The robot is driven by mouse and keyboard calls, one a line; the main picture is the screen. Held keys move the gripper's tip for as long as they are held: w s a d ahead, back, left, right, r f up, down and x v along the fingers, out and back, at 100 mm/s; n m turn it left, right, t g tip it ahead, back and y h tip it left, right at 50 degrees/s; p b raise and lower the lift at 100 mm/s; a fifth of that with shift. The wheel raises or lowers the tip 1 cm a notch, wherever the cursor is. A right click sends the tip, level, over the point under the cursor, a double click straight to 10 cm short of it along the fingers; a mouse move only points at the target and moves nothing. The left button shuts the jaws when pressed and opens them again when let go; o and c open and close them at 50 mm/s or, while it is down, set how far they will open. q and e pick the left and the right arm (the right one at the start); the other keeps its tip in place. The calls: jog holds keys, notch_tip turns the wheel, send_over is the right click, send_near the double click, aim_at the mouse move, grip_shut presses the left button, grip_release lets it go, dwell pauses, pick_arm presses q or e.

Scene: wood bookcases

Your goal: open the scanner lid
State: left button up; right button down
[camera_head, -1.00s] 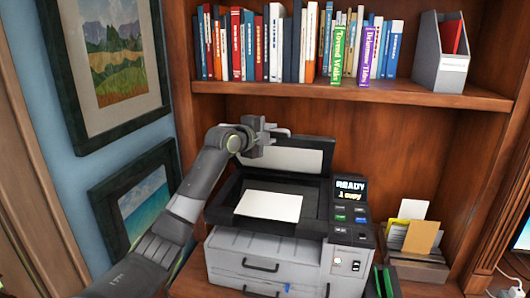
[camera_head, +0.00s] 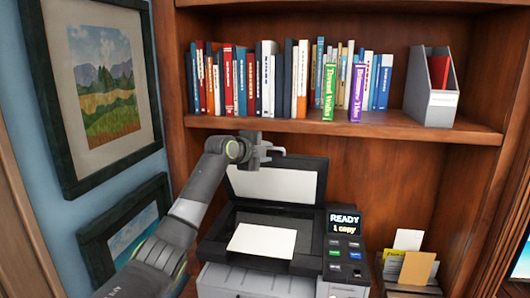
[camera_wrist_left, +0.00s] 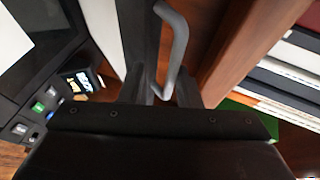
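The scanner lid (camera_head: 275,184) stands raised at the back of the scanner, its pale underside facing forward. A white sheet (camera_head: 262,241) lies on the bed below it. The lid's dark edge (camera_wrist_left: 138,30) runs alongside, and contact is hard to judge. My right gripper is not in view.
A shelf (camera_head: 330,128) with a row of books hangs above and behind the lid. The control panel (camera_head: 345,245) reads READY, 1 copy. A paper holder (camera_head: 412,268) stands at the right. Framed pictures (camera_head: 95,80) hang on the left wall.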

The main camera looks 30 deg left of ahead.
pick_arm(q)
jog(key=shift+w+f, duration=0.15)
jog(key=shift+f, duration=0.1)
jog(key=b+v, duration=0.7)
jog(key=v, duration=1)
jog(key=shift+r+b, duration=0.2)
jog(key=shift+b, duration=0.1)
